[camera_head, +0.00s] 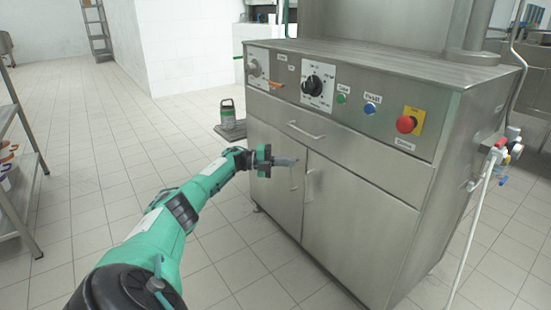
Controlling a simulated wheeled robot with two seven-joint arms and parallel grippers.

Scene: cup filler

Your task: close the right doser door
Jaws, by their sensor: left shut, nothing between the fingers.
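The steel doser cabinet (440,145) stands at the right of the head view. Its right door (362,225) has a vertical handle (310,185) near its left edge and looks flush with the front, though a small gap cannot be ruled out. The left door (268,195) is beside it and looks flush too. My left gripper (296,162) is shut and empty, in front of the top of the left door, just left of the right door's handle. It partly covers the left door's handle. Whether it touches the door cannot be told. My right gripper is not in view.
Above the doors is a drawer (325,145) with a handle, and a panel with knobs, buttons and a red emergency stop (406,124). A hose with valves (490,170) hangs at the right side. A shelf rack (25,190) stands at far left. The tiled floor between is clear.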

